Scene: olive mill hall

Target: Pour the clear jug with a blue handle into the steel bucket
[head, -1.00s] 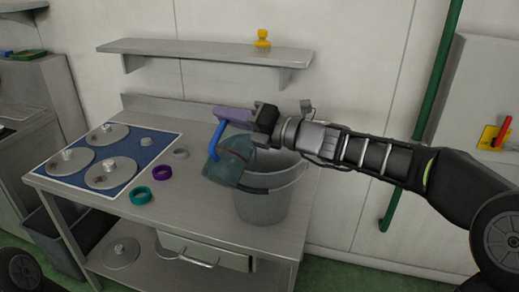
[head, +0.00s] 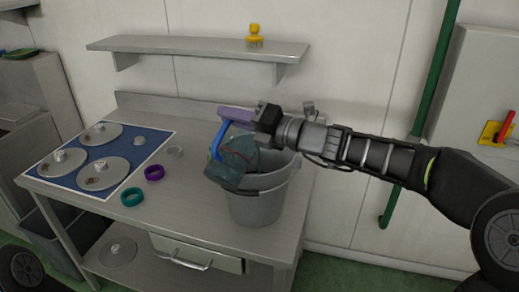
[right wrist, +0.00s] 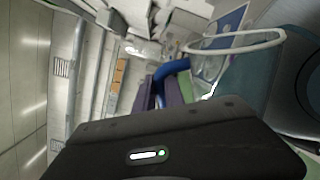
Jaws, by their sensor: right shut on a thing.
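The clear jug (head: 238,160) with a blue handle (head: 217,141) hangs tilted over the left rim of the steel bucket (head: 256,206). Its lower part overlaps the bucket opening in the head view. My right gripper (head: 237,117) is shut on the blue handle, above and left of the bucket. I cannot tell whether liquid is flowing. My left gripper is not in view.
The bucket stands on a steel table (head: 185,205). A blue mat (head: 75,183) with several lidded discs is further left. A wall shelf (head: 200,49) holds a yellow brush (head: 255,35).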

